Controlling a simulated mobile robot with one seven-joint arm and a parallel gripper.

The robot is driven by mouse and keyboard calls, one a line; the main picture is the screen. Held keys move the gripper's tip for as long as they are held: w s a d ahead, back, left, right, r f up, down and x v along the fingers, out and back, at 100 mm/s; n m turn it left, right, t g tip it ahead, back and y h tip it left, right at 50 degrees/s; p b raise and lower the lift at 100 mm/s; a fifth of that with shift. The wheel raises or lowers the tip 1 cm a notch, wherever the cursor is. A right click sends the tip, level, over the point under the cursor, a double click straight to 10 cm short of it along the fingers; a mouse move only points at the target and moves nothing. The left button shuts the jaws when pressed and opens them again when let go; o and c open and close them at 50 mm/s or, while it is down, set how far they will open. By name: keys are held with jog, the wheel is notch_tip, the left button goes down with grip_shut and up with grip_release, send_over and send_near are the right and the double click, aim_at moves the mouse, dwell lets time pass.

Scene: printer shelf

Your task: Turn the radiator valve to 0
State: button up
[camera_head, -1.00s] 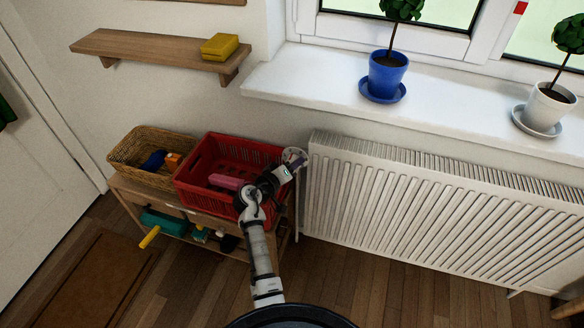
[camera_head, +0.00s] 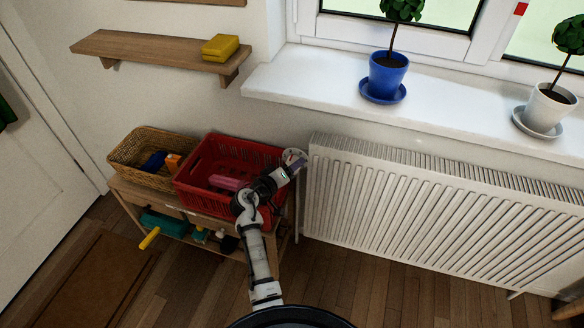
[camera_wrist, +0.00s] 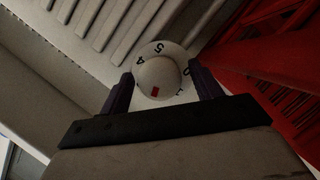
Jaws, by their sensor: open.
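The radiator valve (camera_wrist: 158,76) is a white round knob in the wrist view, with dark numbers on a ring around it and a red mark on the knob's near side. A 4 and a 5 read on the ring's far side; other digits are partly hidden. My gripper (camera_wrist: 160,88) is open, with one dark finger on each side of the knob; whether they touch it I cannot tell. In the head view my gripper (camera_head: 296,162) is at the radiator's upper left end and mostly covers the valve. The white radiator (camera_head: 440,205) stands under the window sill.
A red crate (camera_head: 190,195) stands on a wooden bench just left of my gripper, and its wall is close in the wrist view (camera_wrist: 245,60). A wicker basket (camera_head: 122,160) is further left. The window sill (camera_head: 300,80) juts out above the radiator.

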jog(key=b+v, duration=0.1)
jog(key=v, duration=1.1)
jog(key=shift+s+a, duration=0.15)
jog(key=shift+s, duration=0.15)
